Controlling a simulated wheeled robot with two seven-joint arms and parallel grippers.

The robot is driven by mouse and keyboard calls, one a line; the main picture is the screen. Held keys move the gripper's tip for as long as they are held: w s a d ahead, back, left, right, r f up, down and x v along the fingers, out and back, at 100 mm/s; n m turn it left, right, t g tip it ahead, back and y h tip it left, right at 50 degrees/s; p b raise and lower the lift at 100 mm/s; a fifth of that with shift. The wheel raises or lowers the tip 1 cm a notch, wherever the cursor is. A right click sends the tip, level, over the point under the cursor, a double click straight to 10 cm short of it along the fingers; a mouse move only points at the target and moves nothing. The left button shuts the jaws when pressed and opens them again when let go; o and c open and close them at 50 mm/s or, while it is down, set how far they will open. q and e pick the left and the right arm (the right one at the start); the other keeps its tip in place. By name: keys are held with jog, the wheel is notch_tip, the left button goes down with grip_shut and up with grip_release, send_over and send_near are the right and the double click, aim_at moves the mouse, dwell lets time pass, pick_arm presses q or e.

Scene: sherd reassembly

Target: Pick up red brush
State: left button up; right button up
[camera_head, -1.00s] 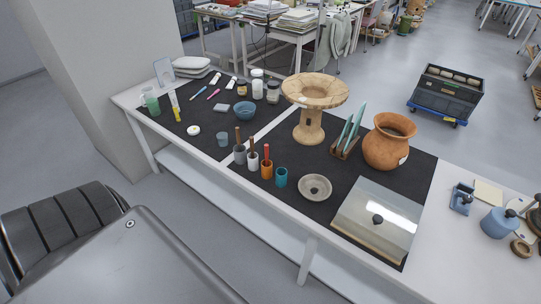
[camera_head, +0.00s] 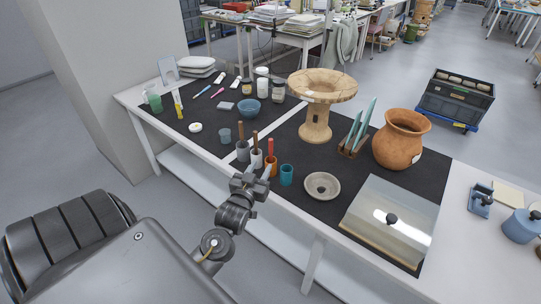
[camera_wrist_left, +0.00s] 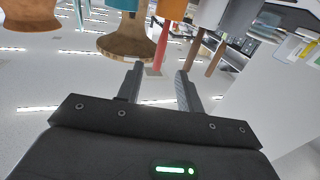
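The red brush (camera_head: 270,148) stands upright in an orange cup (camera_head: 273,168) on the dark mat. In the left wrist view, which is upside down, the red brush (camera_wrist_left: 160,48) sticks out of the orange cup (camera_wrist_left: 172,9). My left gripper (camera_head: 260,173) is at the front edge of the table, just in front of the cups. In the left wrist view my left gripper (camera_wrist_left: 160,72) is open and empty, with the brush handle showing beyond the gap between its fingers. My right gripper is not in view.
A white cup (camera_head: 256,160) and a grey cup (camera_head: 242,152) with brown-handled brushes stand left of the orange cup. A teal cup (camera_head: 286,175) stands close on its right. A grey bowl (camera_head: 322,186) and a wooden stand (camera_head: 316,120) lie further right.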

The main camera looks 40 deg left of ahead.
aim_at(270, 150)
pick_arm(q)
jog(key=x, duration=0.5)
jog(key=shift+w+a+p, duration=0.1)
jog(key=shift+w+p, duration=0.2)
jog(key=shift+p, duration=0.05)
jog(key=shift+w+a+r, duration=0.1)
jog(key=shift+w+r, duration=0.1)
jog(key=shift+w, duration=0.05)
jog(key=p+x, duration=0.1)
jog(key=x, duration=0.3)
jog(key=shift+w+a, duration=0.2)
jog(key=shift+w, duration=0.05)
grip_shut()
